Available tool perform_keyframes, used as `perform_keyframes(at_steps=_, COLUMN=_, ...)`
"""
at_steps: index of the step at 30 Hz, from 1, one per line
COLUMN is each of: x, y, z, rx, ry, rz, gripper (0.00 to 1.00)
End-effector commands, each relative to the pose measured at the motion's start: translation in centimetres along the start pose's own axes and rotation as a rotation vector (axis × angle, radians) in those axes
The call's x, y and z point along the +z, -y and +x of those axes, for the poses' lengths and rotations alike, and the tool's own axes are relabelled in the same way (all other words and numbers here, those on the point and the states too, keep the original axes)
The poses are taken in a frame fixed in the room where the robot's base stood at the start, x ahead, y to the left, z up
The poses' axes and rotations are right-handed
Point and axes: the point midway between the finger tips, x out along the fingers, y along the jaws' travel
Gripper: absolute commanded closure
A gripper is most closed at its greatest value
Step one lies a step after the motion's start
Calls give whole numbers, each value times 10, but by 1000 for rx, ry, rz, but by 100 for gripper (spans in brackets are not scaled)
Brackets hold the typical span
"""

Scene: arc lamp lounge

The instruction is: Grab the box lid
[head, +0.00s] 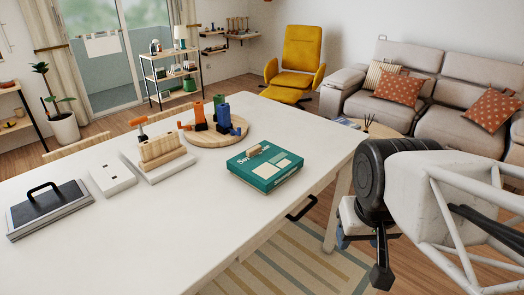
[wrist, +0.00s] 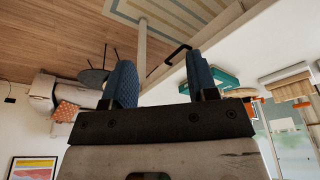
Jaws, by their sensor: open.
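A teal box with a printed lid (head: 265,170) lies flat on the white table near its right edge.
The white table (head: 130,235) has clear room in front of the box. A black handle (head: 301,209) juts from the table's side.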

Motion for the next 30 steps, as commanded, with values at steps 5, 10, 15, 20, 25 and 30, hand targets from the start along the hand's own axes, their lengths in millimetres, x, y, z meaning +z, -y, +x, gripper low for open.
perform_keyframes(at_steps=5, x=-8, y=-1, z=1, rx=19, ry=9, rz=13, gripper=47)
perform_keyframes(at_steps=10, x=-30, y=-2, z=4, rx=74, ry=30, rz=54, gripper=47)
perform_keyframes(at_steps=15, x=-69, y=-2, z=11, rx=168, ry=45, rz=122, gripper=47)
perform_keyframes(at_steps=20, x=-112, y=2, z=20, rx=273, ry=34, rz=193, gripper=47)
perform_keyframes(at_steps=25, x=-160, y=12, z=34, rx=381, ry=-6, rz=265, gripper=47)
perform_keyframes(at_steps=30, x=-207, y=28, z=52, rx=477, ry=-75, rz=331, gripper=47)
